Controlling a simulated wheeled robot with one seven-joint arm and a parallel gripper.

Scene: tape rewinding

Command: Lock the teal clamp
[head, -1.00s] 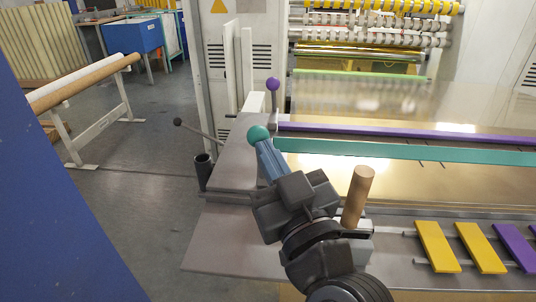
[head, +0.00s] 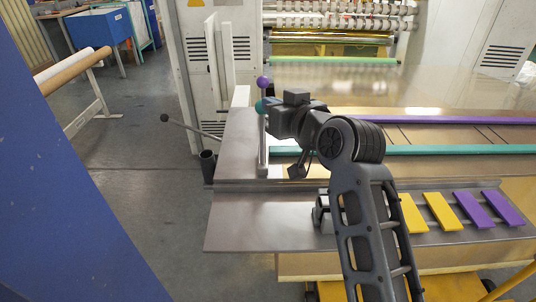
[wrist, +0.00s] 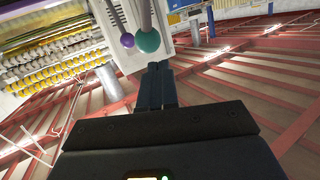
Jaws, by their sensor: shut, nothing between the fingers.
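The teal clamp has a long teal bar (head: 430,150) lying across the table and a grey lever at its left end with a teal ball knob (head: 262,105). The lever stands about upright. My gripper (head: 272,104) is shut and empty, right beside the knob. In the wrist view its closed fingertips (wrist: 160,66) are just below the teal knob (wrist: 149,41); I cannot tell whether they touch. A purple knob (wrist: 127,40) sits just left of the teal one there. My arm hides part of the bar.
A second clamp with a purple bar (head: 450,121) and purple knob (head: 263,82) stands just behind. Yellow strips (head: 440,211) and purple strips (head: 473,209) lie on the front shelf. A dark lever with a black knob (head: 164,118) juts out left.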

